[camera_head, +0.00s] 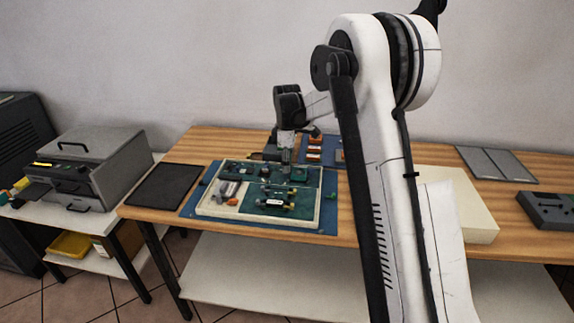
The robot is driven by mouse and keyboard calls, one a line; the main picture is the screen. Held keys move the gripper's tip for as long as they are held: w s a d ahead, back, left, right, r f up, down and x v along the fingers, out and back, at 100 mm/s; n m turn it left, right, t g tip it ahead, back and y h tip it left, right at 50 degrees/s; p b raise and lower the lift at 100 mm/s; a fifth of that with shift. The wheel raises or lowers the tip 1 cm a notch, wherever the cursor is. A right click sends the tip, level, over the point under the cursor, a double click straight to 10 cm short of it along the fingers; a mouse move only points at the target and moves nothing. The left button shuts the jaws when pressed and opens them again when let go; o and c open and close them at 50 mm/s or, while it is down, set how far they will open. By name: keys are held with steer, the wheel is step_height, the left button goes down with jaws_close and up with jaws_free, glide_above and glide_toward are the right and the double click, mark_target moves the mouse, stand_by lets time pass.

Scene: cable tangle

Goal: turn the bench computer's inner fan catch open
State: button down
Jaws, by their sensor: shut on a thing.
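The bench computer appears to be the open, pale-rimmed tray (208,208) with green boards and small parts, lying on a blue mat on the wooden bench. My gripper (287,172) points down over the tray's back half, right of its middle. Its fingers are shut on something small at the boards. The inner fan catch is too small to make out, and I cannot tell its turn. My gripper and forearm hide part of the tray's back edge.
A black mat (164,186) lies left of the blue mat (328,225). A grey case (90,165) stands on a white side table. Orange-and-white parts (315,148) lie behind the tray. A cream block (460,200), grey panels (495,163) and a dark device (548,208) are at right.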

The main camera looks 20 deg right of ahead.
steer(key=c, duration=1.5)
jaws_free()
steer(key=shift+r, duration=0.1)
step_height(320, 180, up, 12)
steer(key=shift+f, duration=0.1)
